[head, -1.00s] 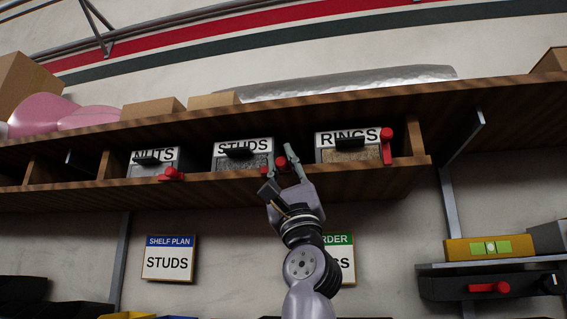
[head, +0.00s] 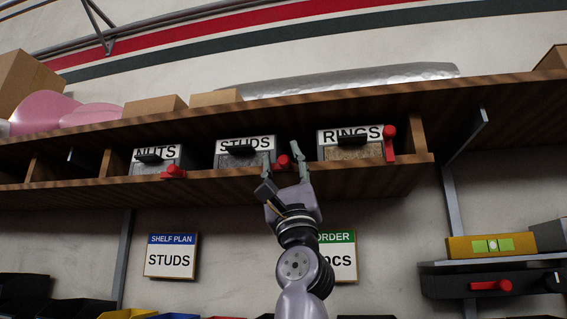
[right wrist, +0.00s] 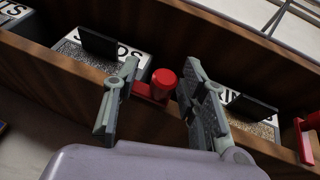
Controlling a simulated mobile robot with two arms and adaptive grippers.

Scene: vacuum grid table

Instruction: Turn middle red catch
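The middle red catch (head: 282,161) is on the shelf front by the STUDS bin (head: 244,152). In the right wrist view its round red knob (right wrist: 163,84) lies between my finger pads, with a red bar running from it to the left. My right gripper (head: 284,158) is open around the catch. In the wrist view the fingers (right wrist: 160,98) stand on both sides, with a gap visible on the right; contact on the left is unclear. My left gripper is not in view.
A NUTS bin (head: 155,160) with a sideways red catch (head: 173,172) is at left. A RINGS bin (head: 350,145) with an upright red catch (head: 389,142) is at right. The wooden shelf (head: 75,196) has a board above. A STUDS sign (head: 171,256) hangs below.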

